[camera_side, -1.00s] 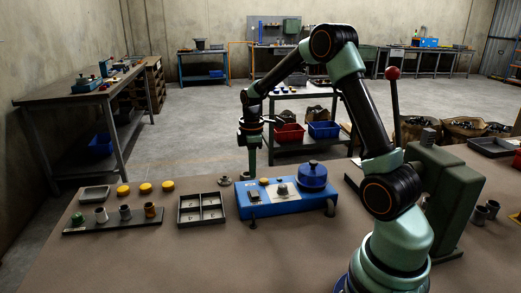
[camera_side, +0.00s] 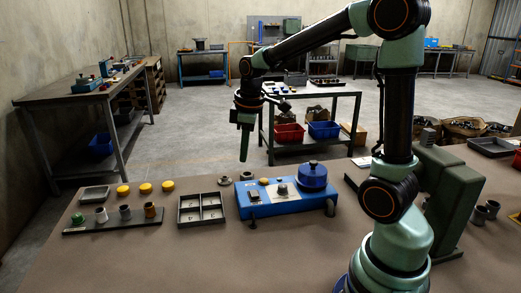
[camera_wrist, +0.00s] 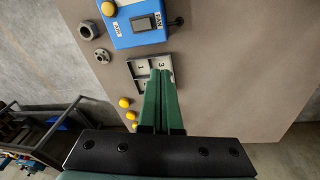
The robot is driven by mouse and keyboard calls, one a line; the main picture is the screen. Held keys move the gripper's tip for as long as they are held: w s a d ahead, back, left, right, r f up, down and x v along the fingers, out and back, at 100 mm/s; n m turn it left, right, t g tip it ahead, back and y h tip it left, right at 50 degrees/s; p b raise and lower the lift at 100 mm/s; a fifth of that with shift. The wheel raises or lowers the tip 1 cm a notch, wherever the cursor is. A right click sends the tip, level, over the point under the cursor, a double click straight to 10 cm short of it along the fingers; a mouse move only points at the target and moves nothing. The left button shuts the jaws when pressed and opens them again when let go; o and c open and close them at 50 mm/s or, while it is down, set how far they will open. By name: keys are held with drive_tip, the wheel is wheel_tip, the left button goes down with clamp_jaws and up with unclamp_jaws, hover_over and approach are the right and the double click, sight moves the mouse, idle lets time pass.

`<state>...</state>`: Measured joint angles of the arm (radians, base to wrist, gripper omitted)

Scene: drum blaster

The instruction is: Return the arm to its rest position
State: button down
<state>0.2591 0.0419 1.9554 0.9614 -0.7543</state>
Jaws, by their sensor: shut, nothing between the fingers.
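My gripper (camera_side: 244,146) hangs in the air above the back edge of the workbench, with its fingers pointing down. In the wrist view its two green fingers (camera_wrist: 161,74) lie side by side, shut and empty. Below them in that view is the grey divided tray (camera_wrist: 140,66), partly hidden by the fingers. In the side view this tray (camera_side: 181,211) stands on the bench, left of the blue device (camera_side: 290,206). The gripper touches nothing.
Yellow caps (camera_side: 145,188) and a rack (camera_side: 80,231) with metal cylinders stand at the left of the bench (camera_side: 180,265). A green machine (camera_side: 440,190) stands close to my arm on the right. The bench front is clear.

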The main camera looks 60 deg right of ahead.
drive_tip(key=s+a+r+m+t, duration=0.3)
drive_tip(key=s+a+r+m, duration=0.1)
drive_tip(key=s+a, duration=0.6)
drive_tip(key=shift+m+y, duration=0.3)
drive_tip(key=shift+m, duration=0.5)
